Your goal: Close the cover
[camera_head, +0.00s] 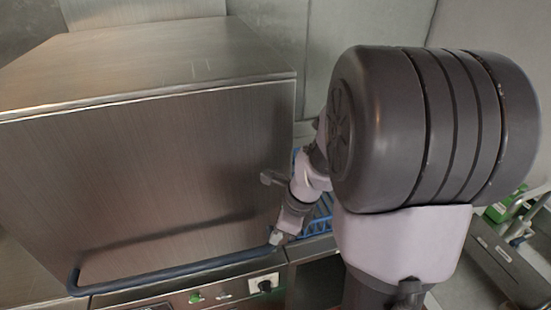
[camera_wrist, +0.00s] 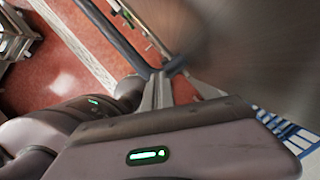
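The cover (camera_head: 170,165) is a large brushed-steel box-shaped hood at the left of the head view. Its lower front edge is low, just above a control panel. A dark blue bar handle (camera_head: 180,268) runs along that edge; part of a dark bar (camera_wrist: 118,38) also shows in the wrist view. My gripper (camera_head: 277,238) is at the right end of the handle, with its fingertips at or touching the bar. A blurred steel surface (camera_wrist: 250,45) fills the upper right.
The control panel (camera_head: 230,291) with a knob and green button lies below the handle. A blue rack (camera_head: 320,222) sits right of the cover, partly behind my arm. A grey cart-like object with green items (camera_head: 497,212) stands at far right. Reddish floor (camera_wrist: 60,80) shows in the wrist view.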

